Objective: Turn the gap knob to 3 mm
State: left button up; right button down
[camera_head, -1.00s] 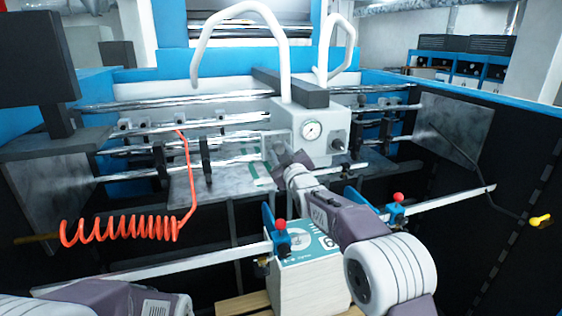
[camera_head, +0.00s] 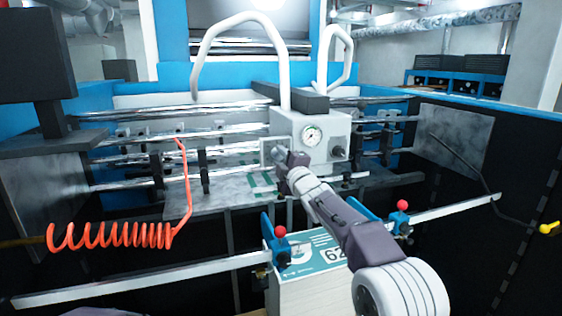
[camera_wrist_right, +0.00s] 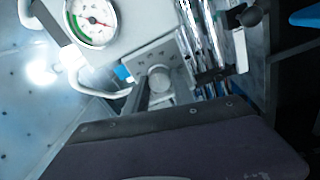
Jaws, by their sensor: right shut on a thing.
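The gap knob (camera_wrist_right: 159,79) shows in the right wrist view as a round grey knob on a square plate with small marks around it. The marks are too small to read, so I cannot tell the setting. My right gripper (camera_wrist_right: 160,88) is shut on the knob, with a dark finger showing on its left side. In the head view the right gripper (camera_head: 281,160) reaches the plate at the lower left of the grey gauge box (camera_head: 318,126) and hides the knob. My left gripper is out of view.
A round gauge (camera_head: 312,136) and a black knob (camera_head: 339,151) sit on the box. Steel rollers (camera_head: 130,160) run behind. An orange coiled hose (camera_head: 110,235) hangs at left. A stack of printed sheets (camera_head: 310,285) stands below, beside red-topped blue clamps (camera_head: 281,240) on a rail.

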jog(key=shift+r+n, duration=0.2)
jog(key=shift+n, duration=0.3)
jog(key=c, duration=1.3)
grip_release()
jog(key=shift+o, duration=1.2)
jog(key=shift+a+f, duration=0.1)
jog(key=shift+s+f+b, duration=0.1)
jog(key=shift+s+b, duration=0.05)
jog(key=shift+b, duration=0.15)
jog(key=b+v, duration=0.4)
jog(key=v, duration=0.4)
jog(key=shift+s, duration=0.35)
